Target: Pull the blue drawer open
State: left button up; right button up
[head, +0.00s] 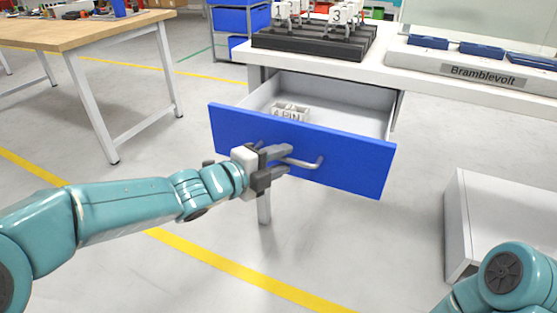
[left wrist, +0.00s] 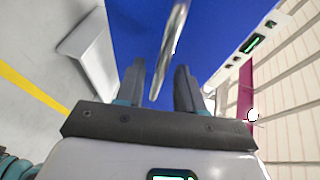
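The blue drawer (head: 350,163) is pulled out from under the white bench, with its grey inside showing. Its silver bar handle (head: 318,163) is on the front face. My left gripper (head: 282,160) is at the handle, fingers pointing along the drawer front. In the left wrist view, the handle (left wrist: 172,45) passes between the two spread fingers (left wrist: 160,68), with gaps visible beside it, in front of the blue drawer front (left wrist: 225,35). The left gripper looks open around the handle; contact is unclear. My right gripper is out of view; only part of its arm shows at lower right.
A small white lettered block (head: 290,112) lies in the drawer. The white bench (head: 470,93) carries a black rack (head: 312,43) and a "Bramblevolt" tray (head: 483,73). A white box (head: 500,215) stands at right, a wooden table (head: 85,30) at left. Floor before the drawer is clear.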

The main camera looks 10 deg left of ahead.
pick_arm(q)
jog(key=p+v, duration=0.4)
jog(key=v, duration=1.2)
jog(key=shift+s+p, duration=0.15)
jog(key=shift+p, duration=0.15)
